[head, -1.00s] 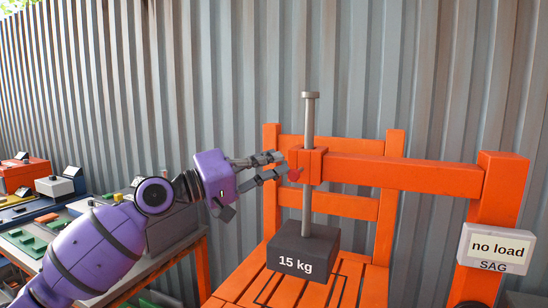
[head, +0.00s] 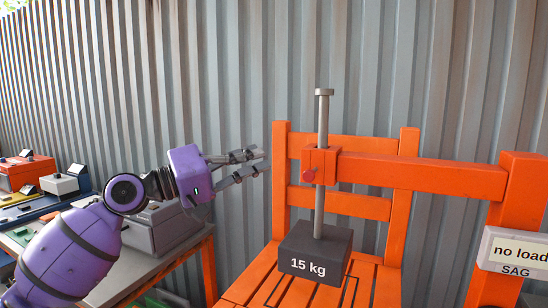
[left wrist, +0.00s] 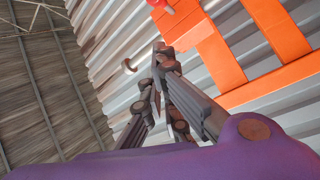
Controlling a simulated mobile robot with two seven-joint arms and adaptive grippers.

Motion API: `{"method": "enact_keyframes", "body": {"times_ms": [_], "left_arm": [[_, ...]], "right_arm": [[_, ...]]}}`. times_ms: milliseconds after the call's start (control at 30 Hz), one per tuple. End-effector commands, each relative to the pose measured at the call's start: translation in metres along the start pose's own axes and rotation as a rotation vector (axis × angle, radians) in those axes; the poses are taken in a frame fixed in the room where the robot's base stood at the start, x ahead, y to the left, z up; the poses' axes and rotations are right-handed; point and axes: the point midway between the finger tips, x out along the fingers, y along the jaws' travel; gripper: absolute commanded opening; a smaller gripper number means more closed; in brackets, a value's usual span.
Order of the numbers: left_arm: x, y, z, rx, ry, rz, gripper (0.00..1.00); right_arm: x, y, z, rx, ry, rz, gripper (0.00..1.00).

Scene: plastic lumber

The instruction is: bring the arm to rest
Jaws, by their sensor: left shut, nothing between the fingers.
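My left gripper (head: 261,161) is shut and empty, held in the air to the left of the orange test frame (head: 425,172). A gap separates its fingertips from the red knob (head: 309,176) on the frame's bracket. In the left wrist view the fingers (left wrist: 160,52) come together with nothing between them, and the red knob (left wrist: 156,3) shows at the top edge. The dark 15 kg weight (head: 315,252), with its upright grey rod (head: 323,120) passing through the bracket, is over the orange slatted seat (head: 370,290). My right gripper is out of view.
A grey workbench (head: 135,268) at the left holds a grey box (head: 165,228), an orange case (head: 27,173) and other small items. A display (head: 512,252) on the right reads "no load" and "SAG". A corrugated metal wall (head: 240,70) stands behind.

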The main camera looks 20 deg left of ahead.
Motion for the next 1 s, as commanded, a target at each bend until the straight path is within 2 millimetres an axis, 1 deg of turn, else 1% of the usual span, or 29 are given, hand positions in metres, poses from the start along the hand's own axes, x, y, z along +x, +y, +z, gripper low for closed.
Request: {"method": "enact_keyframes", "body": {"times_ms": [33, 100, 200, 400, 467, 533, 567, 667, 700, 767, 800, 867, 900, 967, 1000], "left_arm": [[-0.008, -0.004, 0.001, -0.002, 0.001, -0.004, 0.0], [-0.017, -0.003, 0.0, -0.003, 0.001, -0.002, 0.0], [-0.025, -0.002, -0.001, -0.001, 0.002, -0.001, 0.0], [-0.03, 0.001, -0.001, 0.002, 0.002, 0.0, 0.0], [-0.03, -0.003, 0.001, 0.003, -0.002, -0.007, 0.0], [-0.03, -0.017, 0.01, 0.01, -0.012, -0.033, 0.0], [-0.031, -0.027, 0.016, 0.015, -0.019, -0.051, 0.0], [-0.037, -0.074, 0.046, 0.044, -0.058, -0.14, 0.0], [-0.042, -0.097, 0.064, 0.059, -0.081, -0.186, 0.0], [-0.052, -0.133, 0.091, 0.087, -0.119, -0.259, 0.0], [-0.059, -0.156, 0.111, 0.104, -0.147, -0.307, 0.0], [-0.073, -0.189, 0.141, 0.13, -0.191, -0.38, 0.0], [-0.084, -0.209, 0.161, 0.149, -0.223, -0.426, 0.0], [-0.102, -0.238, 0.193, 0.173, -0.272, -0.496, 0.0], [-0.115, -0.256, 0.214, 0.189, -0.308, -0.541, 0.0]], "right_arm": [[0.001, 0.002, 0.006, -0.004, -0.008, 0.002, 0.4], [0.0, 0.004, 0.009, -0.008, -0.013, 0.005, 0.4], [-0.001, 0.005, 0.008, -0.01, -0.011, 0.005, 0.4], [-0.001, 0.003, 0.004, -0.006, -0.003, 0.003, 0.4], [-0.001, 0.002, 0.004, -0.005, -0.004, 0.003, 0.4], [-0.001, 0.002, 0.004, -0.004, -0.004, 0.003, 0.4], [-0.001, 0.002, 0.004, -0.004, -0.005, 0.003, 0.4], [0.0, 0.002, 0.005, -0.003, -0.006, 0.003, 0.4], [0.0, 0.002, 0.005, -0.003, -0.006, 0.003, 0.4], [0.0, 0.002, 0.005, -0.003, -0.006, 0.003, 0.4], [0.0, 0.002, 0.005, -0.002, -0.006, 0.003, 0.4], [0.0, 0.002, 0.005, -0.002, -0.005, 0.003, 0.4], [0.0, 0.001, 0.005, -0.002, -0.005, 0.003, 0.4], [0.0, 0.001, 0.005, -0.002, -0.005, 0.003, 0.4], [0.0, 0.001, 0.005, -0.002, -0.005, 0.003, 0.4]]}}
